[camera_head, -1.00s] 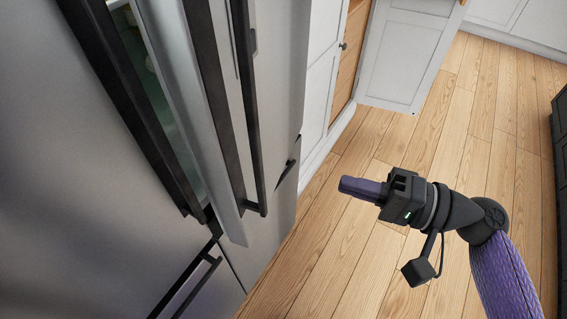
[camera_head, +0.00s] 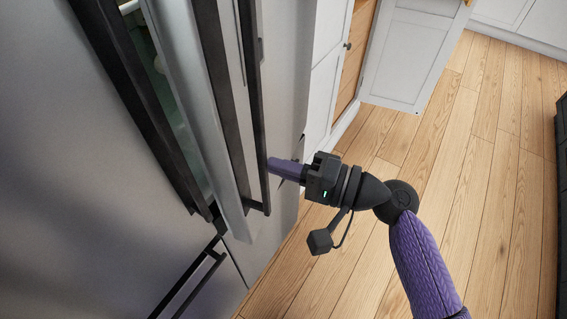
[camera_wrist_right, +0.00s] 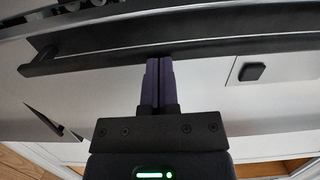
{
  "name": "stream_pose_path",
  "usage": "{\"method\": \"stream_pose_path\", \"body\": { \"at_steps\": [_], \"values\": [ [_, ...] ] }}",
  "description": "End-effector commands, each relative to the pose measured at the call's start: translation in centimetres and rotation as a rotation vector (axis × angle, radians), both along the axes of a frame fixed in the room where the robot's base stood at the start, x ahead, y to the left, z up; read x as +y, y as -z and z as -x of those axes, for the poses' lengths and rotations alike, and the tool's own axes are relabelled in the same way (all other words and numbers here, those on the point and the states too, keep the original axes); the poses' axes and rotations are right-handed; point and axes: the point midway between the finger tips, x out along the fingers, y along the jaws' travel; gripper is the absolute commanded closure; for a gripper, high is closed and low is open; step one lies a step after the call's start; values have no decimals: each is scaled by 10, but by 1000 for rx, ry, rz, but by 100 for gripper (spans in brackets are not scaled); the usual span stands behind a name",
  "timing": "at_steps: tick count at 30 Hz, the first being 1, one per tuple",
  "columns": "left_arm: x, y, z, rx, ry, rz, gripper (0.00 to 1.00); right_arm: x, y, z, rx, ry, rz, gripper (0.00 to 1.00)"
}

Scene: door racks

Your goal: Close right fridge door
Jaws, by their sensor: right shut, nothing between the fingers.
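The right fridge door (camera_head: 282,70) is ajar, with a strip of the pale green interior (camera_head: 170,90) showing past its light grey edge (camera_head: 190,120). Its long dark handle (camera_head: 259,140) runs down its front. My right gripper (camera_head: 270,162) is shut and empty, with its purple fingertips at the lower part of this handle. In the right wrist view the closed fingers (camera_wrist_right: 158,62) point at the dark handle bar (camera_wrist_right: 215,38) and meet or nearly meet it; contact is hard to tell. My left gripper is not in view.
The left fridge door (camera_head: 70,150) with its dark vertical bar (camera_head: 140,110) fills the left side. A lower handle (camera_head: 195,280) sits below. An open white cabinet door (camera_head: 410,55) stands at the back. The wooden floor (camera_head: 470,190) at right is clear.

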Motion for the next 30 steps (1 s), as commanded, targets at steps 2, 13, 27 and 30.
{"method": "stream_pose_path", "body": {
  "at_steps": [2, 13, 27, 30],
  "values": [
    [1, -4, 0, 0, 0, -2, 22, 7, -1, -2, 3, 16, -3, 100],
    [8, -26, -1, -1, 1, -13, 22, 87, -2, -28, 4, 216, -5, 100],
    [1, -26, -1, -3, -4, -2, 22, 101, -4, -32, -4, 242, -8, 100],
    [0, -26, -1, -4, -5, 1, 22, 101, -4, -32, -5, 242, -10, 100]
  ]
}}
